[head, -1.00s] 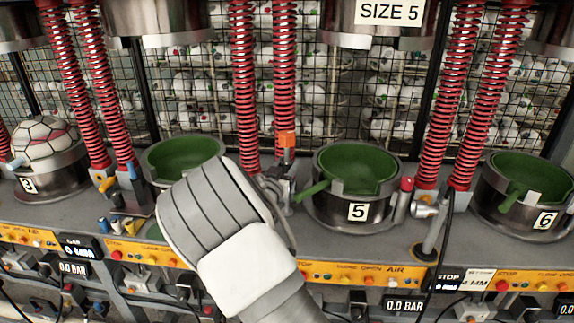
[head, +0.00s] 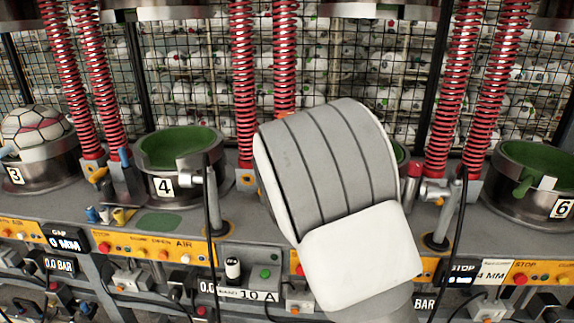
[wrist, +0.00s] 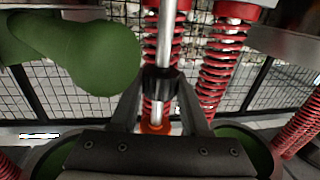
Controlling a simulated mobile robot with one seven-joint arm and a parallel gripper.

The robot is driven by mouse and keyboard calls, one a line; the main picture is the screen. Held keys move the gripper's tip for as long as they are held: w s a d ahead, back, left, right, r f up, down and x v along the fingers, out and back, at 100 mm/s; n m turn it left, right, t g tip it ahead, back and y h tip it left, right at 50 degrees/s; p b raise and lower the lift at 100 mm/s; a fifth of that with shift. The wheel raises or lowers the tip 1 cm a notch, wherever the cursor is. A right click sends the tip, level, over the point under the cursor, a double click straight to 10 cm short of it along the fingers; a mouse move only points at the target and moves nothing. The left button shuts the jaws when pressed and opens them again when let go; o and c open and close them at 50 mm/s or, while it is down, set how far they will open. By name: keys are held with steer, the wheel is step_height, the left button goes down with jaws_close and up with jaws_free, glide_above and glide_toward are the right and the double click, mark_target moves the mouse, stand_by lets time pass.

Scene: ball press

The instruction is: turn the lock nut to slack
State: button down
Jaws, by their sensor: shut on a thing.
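In the wrist view my gripper (wrist: 161,85) is closed around a bright metal rod (wrist: 163,38). Its fingertips meet at a dark collar-like piece on the rod, which looks like the lock nut but is mostly hidden by the fingers. An orange part (wrist: 155,128) sits on the same rod, nearer the gripper body. In the head view my pale wrist hides the gripper, the nut and most of station 5. I cannot tell how far the nut is turned.
Red springs (head: 243,80) stand close behind my arm. The green-lined cup numbered 4 (head: 163,187) is to its left, the cup numbered 6 (head: 563,205) to its right. A large green rounded shape (wrist: 95,60) is close at upper left in the wrist view.

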steer(key=n+y+b, duration=0.2)
steer(key=y, duration=0.1)
steer(key=shift+d+f+g+b, duration=0.15)
steer(key=shift+d+g+b, duration=0.05)
steer(key=shift+g+b, duration=0.1)
steer(key=y, duration=0.1)
steer(key=n+g+y, duration=0.1)
steer(key=n+y, duration=0.1)
steer(key=shift+r+y, duration=0.25)
steer(key=shift+y, duration=0.05)
steer(key=n+g+y+p, duration=0.3)
steer(key=g+y+p, duration=0.1)
steer(key=shift+r+n, duration=0.15)
steer(key=shift+n, duration=0.25)
steer(key=n+g+y+p, duration=0.2)
steer(key=g+p, duration=0.1)
steer(key=shift+a+n+y, duration=0.15)
steer(key=shift+n+y, duration=0.15)
steer(key=shift+f, duration=0.2)
steer(key=shift+c, duration=1.9)
jaws_free()
steer(key=shift+a, duration=0.1)
